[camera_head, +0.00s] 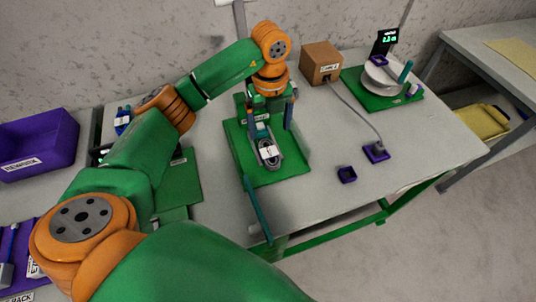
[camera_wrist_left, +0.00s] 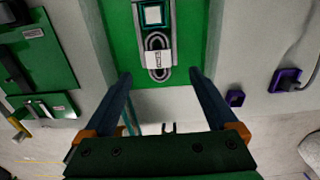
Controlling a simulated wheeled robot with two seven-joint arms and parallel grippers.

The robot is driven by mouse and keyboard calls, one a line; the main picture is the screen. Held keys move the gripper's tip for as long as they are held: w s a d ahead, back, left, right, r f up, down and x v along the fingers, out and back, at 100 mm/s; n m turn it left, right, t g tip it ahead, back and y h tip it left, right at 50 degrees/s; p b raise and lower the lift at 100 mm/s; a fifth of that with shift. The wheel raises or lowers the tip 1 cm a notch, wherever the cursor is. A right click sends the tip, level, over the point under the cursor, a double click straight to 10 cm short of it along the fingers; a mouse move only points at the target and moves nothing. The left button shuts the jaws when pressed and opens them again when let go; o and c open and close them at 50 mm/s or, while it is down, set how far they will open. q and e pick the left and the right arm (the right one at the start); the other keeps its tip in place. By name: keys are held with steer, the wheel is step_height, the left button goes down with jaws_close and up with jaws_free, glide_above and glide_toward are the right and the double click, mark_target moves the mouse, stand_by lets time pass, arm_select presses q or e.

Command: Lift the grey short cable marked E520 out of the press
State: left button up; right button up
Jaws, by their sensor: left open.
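The grey short cable (camera_head: 274,160) is a flat coiled loop with a white label, lying in the press (camera_head: 291,168) on its green base plate. The label's print is too small to read. In the left wrist view the cable (camera_wrist_left: 158,72) lies below a block with a pale square top, between the grey rails of the press (camera_wrist_left: 190,30). My left gripper (camera_head: 271,122) points down over the press. In the wrist view its fingers (camera_wrist_left: 160,76) are spread wide, one on each side of the cable's near end, with nothing between them. My right gripper is not in view.
A teal bar (camera_head: 258,210) slants from the press to the table's front edge. Small purple holders (camera_head: 346,174) (camera_head: 376,153) sit to the right, one with a cord to a cardboard box (camera_head: 321,62). A green-based scale (camera_head: 383,80) stands back right. A purple bin (camera_head: 38,143) is left.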

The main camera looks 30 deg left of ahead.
mark_target(268, 148)
arm_select(q)
steer(key=shift+f+b, duration=0.35)
steer(key=shift+f, duration=0.55)
steer(key=f, duration=0.2)
steer(key=f+p, duration=0.1)
steer(key=f, duration=0.1)
steer(key=f+p, duration=0.1)
steer(key=f, duration=0.1)
steer(key=shift+a, duration=0.3)
steer(key=shift+w+f, duration=0.1)
steer(key=shift+f, duration=0.35)
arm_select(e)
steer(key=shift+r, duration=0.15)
arm_select(q)
jaws_close()
steer(key=shift+r, duration=0.15)
